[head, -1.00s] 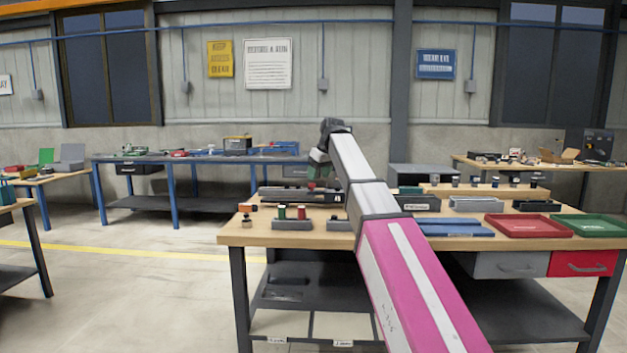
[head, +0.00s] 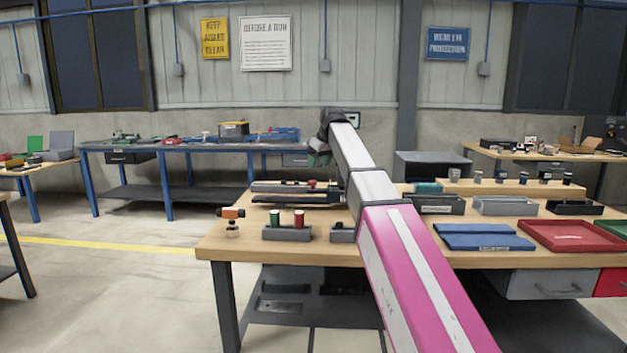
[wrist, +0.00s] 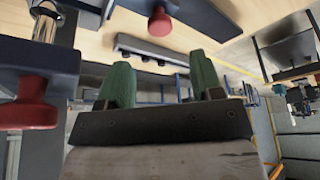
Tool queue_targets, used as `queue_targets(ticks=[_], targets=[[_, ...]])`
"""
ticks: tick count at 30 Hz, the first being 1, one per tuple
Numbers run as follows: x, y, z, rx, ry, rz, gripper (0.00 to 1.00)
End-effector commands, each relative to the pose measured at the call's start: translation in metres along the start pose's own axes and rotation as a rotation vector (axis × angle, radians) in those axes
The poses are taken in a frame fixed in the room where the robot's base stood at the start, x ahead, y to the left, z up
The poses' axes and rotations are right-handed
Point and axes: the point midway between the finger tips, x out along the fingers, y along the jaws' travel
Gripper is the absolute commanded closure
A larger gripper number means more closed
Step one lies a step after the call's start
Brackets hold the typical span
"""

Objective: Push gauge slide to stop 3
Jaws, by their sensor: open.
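A long dark gauge-like fixture (head: 275,187) with a small red knob (head: 312,184) lies along the back left of the wooden bench. My gripper (head: 319,158) is held above its right part in the head view. In the wrist view, my gripper (wrist: 160,82) is open, with two green fingers apart and nothing between them. A red knob (wrist: 28,115) on a dark block stands left of the fingers, beside a shiny metal rod (wrist: 68,26). A second red knob (wrist: 160,22) shows beyond the fingertips. Neither knob is touched. Stop numbers cannot be read.
The bench (head: 225,248) also holds a rack with green and red cylinders (head: 287,233), an orange-and-black tool (head: 231,214), grey bins (head: 505,206), a blue folder (head: 484,237) and a red tray (head: 570,235). Open floor (head: 110,280) lies to the left.

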Motion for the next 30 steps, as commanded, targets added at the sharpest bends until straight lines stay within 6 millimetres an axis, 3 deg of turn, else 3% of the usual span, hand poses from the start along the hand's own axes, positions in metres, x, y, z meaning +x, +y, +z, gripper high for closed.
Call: queue_targets(ticks=[6, 12, 26, 27, 30], targets=[[0.041, 0.000, 0.000, 0.000, -0.002, -0.001, 0.40], [0.068, 0.001, 0.000, 0.001, -0.001, 0.000, 0.40], [0.080, 0.000, 0.000, 0.000, 0.000, 0.001, 0.40], [0.080, 0.000, 0.000, 0.000, 0.000, 0.000, 0.46], [0.080, 0.000, 0.000, 0.000, 0.000, 0.000, 0.79]])
